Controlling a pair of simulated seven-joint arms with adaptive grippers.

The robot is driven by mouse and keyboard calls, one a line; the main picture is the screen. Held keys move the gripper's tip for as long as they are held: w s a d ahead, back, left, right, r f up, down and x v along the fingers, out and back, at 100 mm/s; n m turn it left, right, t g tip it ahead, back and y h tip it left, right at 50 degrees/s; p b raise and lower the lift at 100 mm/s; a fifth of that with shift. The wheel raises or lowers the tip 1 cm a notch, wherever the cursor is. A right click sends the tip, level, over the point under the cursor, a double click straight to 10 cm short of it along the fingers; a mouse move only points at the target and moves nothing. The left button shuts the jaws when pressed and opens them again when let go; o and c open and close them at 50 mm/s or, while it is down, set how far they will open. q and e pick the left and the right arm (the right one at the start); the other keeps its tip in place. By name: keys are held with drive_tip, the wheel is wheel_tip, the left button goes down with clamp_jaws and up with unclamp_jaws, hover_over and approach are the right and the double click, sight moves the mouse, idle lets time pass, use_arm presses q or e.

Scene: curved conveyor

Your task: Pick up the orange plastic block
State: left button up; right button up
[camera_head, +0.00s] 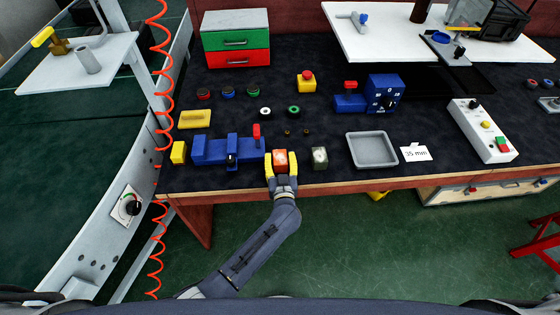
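The orange block (281,158) is near the front edge of the dark worktop, with a pale patch on its face. My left gripper (282,164) reaches in from below, with one yellow finger on each side of the block. Little or no gap shows between fingers and block; I cannot tell whether they press on it, or whether the block is off the worktop. My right gripper is not in view.
A blue vise-like fixture (212,150) with a red handle is close on the left. A grey tray (371,150) and a "35 mm" card (416,153) lie further right.

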use_arm(q)
drive_tip(key=c, duration=0.9)
drive_tip(key=shift+o, duration=0.2)
drive_tip(key=shift+r, duration=0.1)
